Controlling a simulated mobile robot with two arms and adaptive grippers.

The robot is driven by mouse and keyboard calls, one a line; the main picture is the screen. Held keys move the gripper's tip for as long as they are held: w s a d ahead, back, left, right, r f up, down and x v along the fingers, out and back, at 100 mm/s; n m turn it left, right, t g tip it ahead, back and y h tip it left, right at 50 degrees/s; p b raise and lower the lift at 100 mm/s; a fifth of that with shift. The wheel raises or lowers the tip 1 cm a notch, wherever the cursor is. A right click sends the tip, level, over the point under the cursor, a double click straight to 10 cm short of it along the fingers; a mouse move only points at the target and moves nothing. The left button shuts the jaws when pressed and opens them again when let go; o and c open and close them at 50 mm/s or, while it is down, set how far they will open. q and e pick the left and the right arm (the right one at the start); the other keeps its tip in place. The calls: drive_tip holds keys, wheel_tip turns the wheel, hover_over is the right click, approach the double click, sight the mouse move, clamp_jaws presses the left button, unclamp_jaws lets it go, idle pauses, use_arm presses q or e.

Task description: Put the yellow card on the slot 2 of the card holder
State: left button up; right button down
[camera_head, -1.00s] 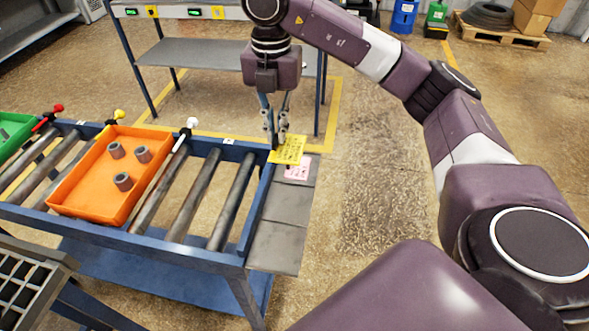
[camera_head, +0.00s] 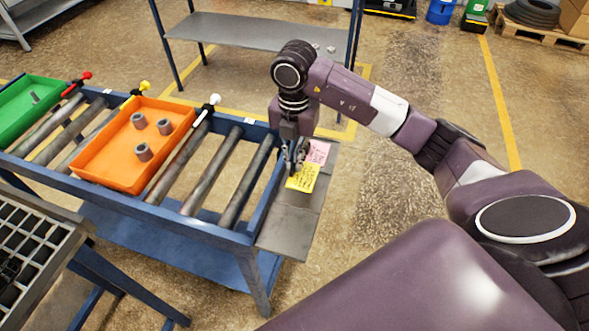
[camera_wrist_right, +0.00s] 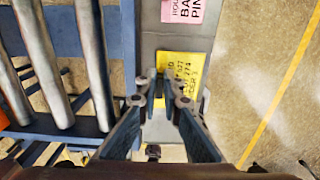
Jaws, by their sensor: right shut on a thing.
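The yellow card (camera_head: 304,178) with dark print is in my right gripper (camera_head: 293,166), whose fingers are shut on it. In the right wrist view the yellow card (camera_wrist_right: 191,68) shows beyond the closed fingertips (camera_wrist_right: 166,92). The card is over the grey card holder (camera_head: 283,226) along the right end of the roller table. A pink card (camera_head: 318,151) lies on the holder's far part, just beyond the yellow card. I cannot tell whether the yellow card touches the holder. The slot under the yellow card is hidden. My left gripper is not in view.
Left of the holder is the blue roller table (camera_head: 238,236) with an orange tray (camera_head: 105,172) holding 3 grey cylinders. A green tray (camera_head: 22,103) is at the far left. The floor right of the holder is clear. A shelf rack (camera_head: 250,30) stands behind.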

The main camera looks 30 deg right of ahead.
sight(295, 173)
wheel_tip(295, 173, down, 4)
drive_tip(key=shift+f+p, duration=0.1)
drive_tip(key=shift+p, duration=0.35)
drive_tip(key=shift+f, duration=0.25)
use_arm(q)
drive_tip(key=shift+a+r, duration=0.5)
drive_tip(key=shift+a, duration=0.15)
use_arm(e)
drive_tip(key=shift+f, duration=0.2)
drive_tip(key=c, duration=2.4)
unclamp_jaws()
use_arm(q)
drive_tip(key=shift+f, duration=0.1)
use_arm(e)
drive_tip(key=shift+r, duration=0.15)
